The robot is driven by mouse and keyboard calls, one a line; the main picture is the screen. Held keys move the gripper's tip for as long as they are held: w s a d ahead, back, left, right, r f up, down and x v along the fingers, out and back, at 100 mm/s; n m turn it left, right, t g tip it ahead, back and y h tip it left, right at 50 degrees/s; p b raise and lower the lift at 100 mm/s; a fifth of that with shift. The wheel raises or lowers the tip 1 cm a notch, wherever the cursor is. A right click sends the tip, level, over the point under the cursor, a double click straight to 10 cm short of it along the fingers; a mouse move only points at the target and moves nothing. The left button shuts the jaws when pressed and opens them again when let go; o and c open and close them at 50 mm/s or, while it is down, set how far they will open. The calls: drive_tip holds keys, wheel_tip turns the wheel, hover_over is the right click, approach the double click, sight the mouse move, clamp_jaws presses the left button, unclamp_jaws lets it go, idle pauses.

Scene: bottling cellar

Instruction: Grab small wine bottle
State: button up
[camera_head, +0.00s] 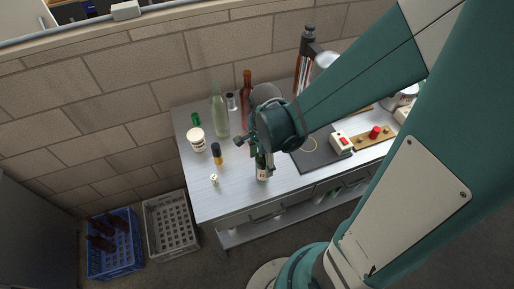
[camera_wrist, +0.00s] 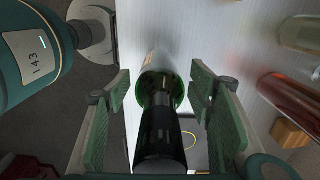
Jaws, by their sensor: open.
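A small dark green wine bottle (camera_head: 262,172) with a pale label stands upright near the front edge of the table, below my arm's end in the head view. In the wrist view the wine bottle (camera_wrist: 158,92) is seen from above, with its dark neck toward the camera. My gripper (camera_wrist: 160,95) is open, with one green finger on each side of the bottle. Gaps show between the fingers and the bottle. In the head view my gripper (camera_head: 264,160) is partly hidden by my wrist.
A clear green bottle (camera_head: 220,112) and a reddish bottle (camera_head: 246,92) stand behind. A white tub (camera_head: 196,140) and a dark-capped amber vial (camera_head: 217,154) are to the left. A dark mat (camera_head: 316,158) lies right. Blue (camera_head: 112,262) and grey (camera_head: 170,228) crates sit on the floor.

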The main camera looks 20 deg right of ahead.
drive_tip(key=shift+f, duration=0.65)
drive_tip(key=c, duration=1.4)
drive_tip(key=shift+r, duration=0.2)
drive_tip(key=shift+r+p, duration=0.6)
drive_tip(key=shift+r, duration=4.2)
